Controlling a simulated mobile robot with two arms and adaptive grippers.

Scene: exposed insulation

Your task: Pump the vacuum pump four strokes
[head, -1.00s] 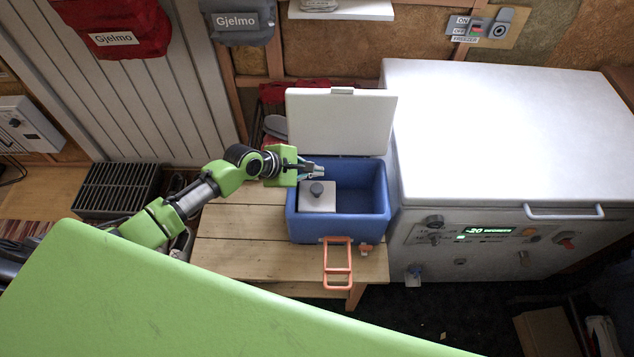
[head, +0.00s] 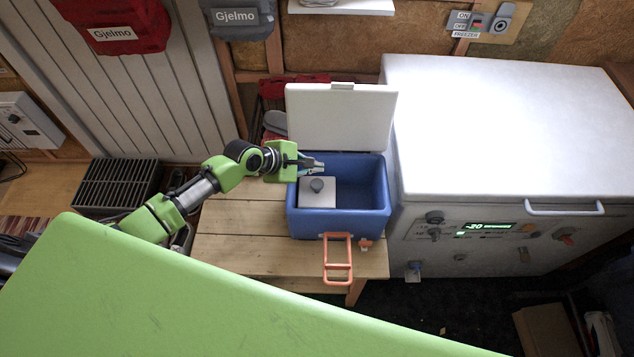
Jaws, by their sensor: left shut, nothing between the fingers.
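A blue cooler box (head: 362,224) with its white lid (head: 340,120) standing open is on a wooden bench. Inside its left part is a light grey block (head: 318,198) with a dark round knob (head: 317,185) on top, which may be the vacuum pump; I cannot tell for sure. My left gripper (head: 318,165) is shut and empty. It is over the box's back left, just behind the knob and apart from it in the picture. My right gripper is not in view.
The wooden bench (head: 240,235) has bare room left of the box. An orange handle (head: 338,260) hangs at the box's front. A large white freezer (head: 490,130) stands close on the right. A dark slatted crate (head: 115,185) is at the left.

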